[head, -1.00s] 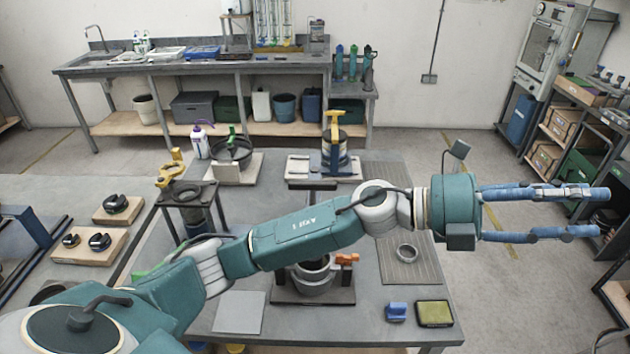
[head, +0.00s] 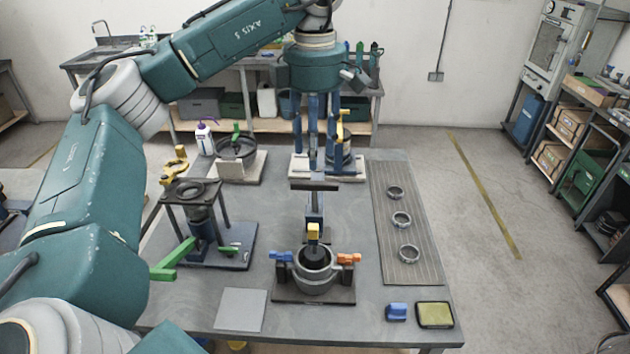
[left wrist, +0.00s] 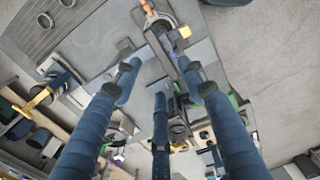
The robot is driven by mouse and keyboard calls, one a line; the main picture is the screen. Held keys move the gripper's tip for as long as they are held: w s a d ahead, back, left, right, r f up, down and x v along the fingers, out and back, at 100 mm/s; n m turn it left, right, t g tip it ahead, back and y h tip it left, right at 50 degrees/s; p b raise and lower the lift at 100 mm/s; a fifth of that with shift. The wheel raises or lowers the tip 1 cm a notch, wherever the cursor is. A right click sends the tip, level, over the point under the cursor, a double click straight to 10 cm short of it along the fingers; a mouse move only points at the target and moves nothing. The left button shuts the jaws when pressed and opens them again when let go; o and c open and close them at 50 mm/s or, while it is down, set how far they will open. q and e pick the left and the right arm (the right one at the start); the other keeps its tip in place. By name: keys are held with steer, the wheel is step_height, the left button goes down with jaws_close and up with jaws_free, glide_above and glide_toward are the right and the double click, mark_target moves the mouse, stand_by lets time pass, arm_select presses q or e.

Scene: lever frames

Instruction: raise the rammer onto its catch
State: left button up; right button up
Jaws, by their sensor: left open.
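The rammer's yellow knob (head: 313,234) stands upright over the dark inside of a grey round mould (head: 315,284) in the head view. The mould has a blue clamp at its left and an orange clamp at its right. A blue post with a dark crossbar (head: 314,187) rises behind it. My left gripper (head: 314,163) points down above and behind the mould, fingers apart and empty. It hangs near the crossbar; I cannot tell the exact gap. The fingers also show spread in the left wrist view (left wrist: 158,75). I cannot make out the catch. My right gripper is not in view.
A black stand (head: 191,188) with a green lever is left of the mould. A ribbed mat (head: 400,267) with several rings is at the right. A yellow-handled device (head: 341,146) stands behind the gripper. A flat grey plate (head: 241,309) and a green-yellow pad (head: 435,314) lie in front.

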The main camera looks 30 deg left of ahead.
mark_target(314, 183)
arm_select(q)
step_height(314, 183, down, 8)
steer(key=p, duration=0.3)
steer(key=shift+f, duration=0.7)
steer(key=shift+c, duration=0.5)
jaws_close()
